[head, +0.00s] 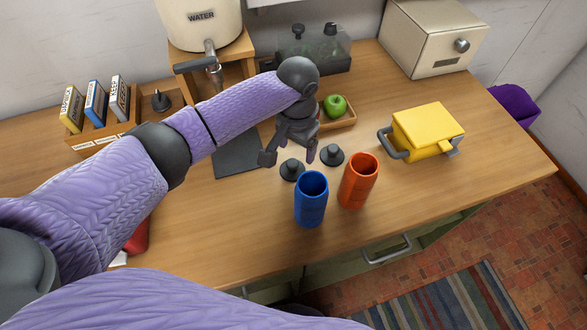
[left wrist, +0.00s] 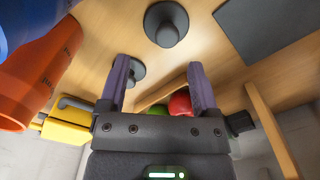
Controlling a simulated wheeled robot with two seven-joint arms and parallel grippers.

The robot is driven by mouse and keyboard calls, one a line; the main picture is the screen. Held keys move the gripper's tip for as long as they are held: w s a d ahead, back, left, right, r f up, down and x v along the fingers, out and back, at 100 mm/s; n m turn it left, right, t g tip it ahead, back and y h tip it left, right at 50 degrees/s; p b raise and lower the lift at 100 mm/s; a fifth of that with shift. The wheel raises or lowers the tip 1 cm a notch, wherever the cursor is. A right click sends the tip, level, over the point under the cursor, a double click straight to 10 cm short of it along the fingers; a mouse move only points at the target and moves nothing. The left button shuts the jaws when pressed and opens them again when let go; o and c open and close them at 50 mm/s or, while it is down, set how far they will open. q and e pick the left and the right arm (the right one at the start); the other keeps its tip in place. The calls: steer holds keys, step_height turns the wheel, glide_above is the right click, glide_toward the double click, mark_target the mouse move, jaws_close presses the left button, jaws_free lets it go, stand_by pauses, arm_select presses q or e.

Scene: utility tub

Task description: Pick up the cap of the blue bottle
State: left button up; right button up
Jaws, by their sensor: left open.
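The open blue bottle (head: 311,200) stands uncapped on the counter, left of the open orange bottle (head: 357,183). Two dark grey knobbed caps lie behind them: a nearer cap (head: 292,170) just behind the blue bottle, and a farther cap (head: 332,155) behind the orange one. The caps look alike. My left gripper (head: 290,157) is open and empty, pointing down above the counter near the caps. In the left wrist view, the nearer cap (left wrist: 165,25) lies beyond the fingertips; the farther cap (left wrist: 137,73) is partly hidden by a finger. My right gripper is not in view.
A wooden tray (head: 341,125) with a green apple (head: 336,106) sits behind the gripper. A yellow box (head: 428,132) stands right, a grey mat (head: 236,160) left. A water dispenser (head: 201,25) is at the back. The counter's front right is clear.

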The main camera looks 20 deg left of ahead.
mark_target(293, 162)
arm_select(q)
steer(key=f, duration=0.1)
steer(key=f+b, duration=0.1)
steer(key=f, duration=0.3)
steer(key=shift+a+f+b, duration=0.2)
steer(key=shift+a+b, duration=0.15)
steer(key=shift+a, duration=0.05)
steer(key=shift+r, duration=0.1)
jaws_close()
